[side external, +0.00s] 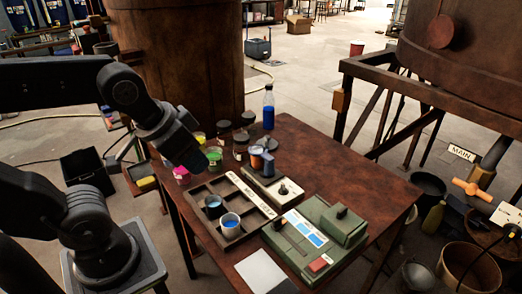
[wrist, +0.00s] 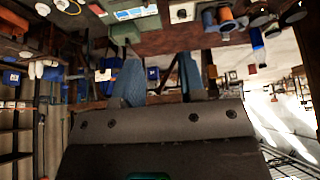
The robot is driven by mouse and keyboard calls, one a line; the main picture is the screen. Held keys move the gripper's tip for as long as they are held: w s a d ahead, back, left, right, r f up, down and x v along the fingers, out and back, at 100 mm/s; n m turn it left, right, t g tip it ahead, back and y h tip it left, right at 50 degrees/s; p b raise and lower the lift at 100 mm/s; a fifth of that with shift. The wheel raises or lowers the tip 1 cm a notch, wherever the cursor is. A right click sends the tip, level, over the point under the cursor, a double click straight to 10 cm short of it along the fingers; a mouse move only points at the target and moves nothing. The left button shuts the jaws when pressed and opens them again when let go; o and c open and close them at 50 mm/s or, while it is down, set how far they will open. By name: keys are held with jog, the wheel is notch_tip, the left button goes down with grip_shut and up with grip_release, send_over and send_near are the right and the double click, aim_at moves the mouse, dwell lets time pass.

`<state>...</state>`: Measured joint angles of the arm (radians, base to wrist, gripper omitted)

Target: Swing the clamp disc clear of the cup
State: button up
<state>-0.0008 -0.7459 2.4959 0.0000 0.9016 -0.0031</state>
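A small orange-brown cup (side external: 256,158) stands on the pale-topped unit at the back middle of the table in the side view. A blue-grey clamp part (side external: 268,161) sits right beside and against it. I cannot tell whether its disc lies over the cup's mouth.
A green box (side external: 318,235) stands front right. Several paint jars (side external: 214,155) and a blue bottle (side external: 268,108) stand behind. The table's right part (side external: 375,190) is clear.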

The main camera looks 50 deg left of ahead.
jog(key=w+a+r+n+g, duration=0.1)
jog(key=w+a+r+n, duration=0.25)
jog(key=w, duration=0.55)
jog(key=n+g, duration=0.5)
jog(key=n, duration=0.6)
send_over(266, 139)
notch_tip(266, 139, down, 9)
notch_tip(266, 139, down, 13)
grip_shut()
